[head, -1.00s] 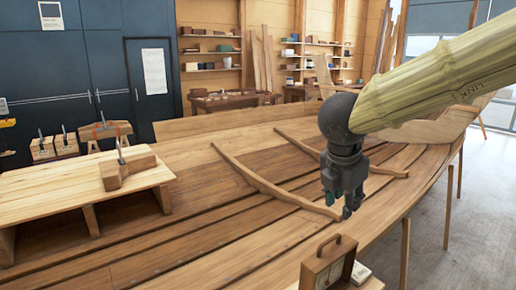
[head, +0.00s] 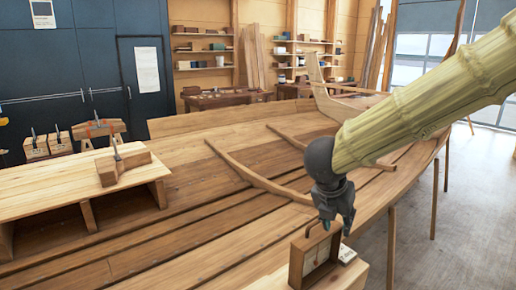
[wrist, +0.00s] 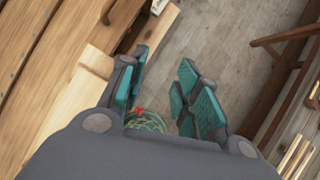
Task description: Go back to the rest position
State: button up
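My gripper (head: 336,226) hangs at the end of my arm in the head view, just above and behind a wooden box with a handle. In the wrist view my gripper (wrist: 163,66) shows its teal finger pads spread apart, with bare floor visible between the tips. A small yellow-green netted patch with a red mark (wrist: 142,122) shows near the base of the fingers; I cannot tell what it is. No object is seen between the fingertips.
The handled wooden box (head: 313,258) stands at the front, a small white item (head: 347,254) beside it. The planked hull (head: 230,215) fills the middle, with curved ribs across it. A wooden bench (head: 60,195) bearing a clamped block (head: 122,164) is at left. Open floor (head: 450,230) lies right.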

jog(key=s+d+f+n, duration=0.2)
jog(key=f+n, duration=0.5)
jog(key=f, duration=0.3)
jog(key=s+d+f+n, duration=0.1)
jog(key=d+f+n, duration=0.1)
jog(key=f+n, duration=0.65)
jog(key=s+d+f+n, duration=0.2)
jog(key=f+n, duration=0.3)
jog(key=f, duration=0.7)
jog(key=s+a+f+n+g+y, duration=0.1)
jog(key=s+f+n+g+y, duration=0.1)
jog(key=s+f+n, duration=1.05)
jog(key=s+a+f+n+g+y, duration=0.2)
jog(key=s+f+n, duration=0.7)
jog(key=s, duration=0.7)
notch_tip(320, 180, down, 14)
jog(key=s+b, duration=0.1)
jog(key=b, duration=1.3)
jog(key=shift+d+f, duration=0.2)
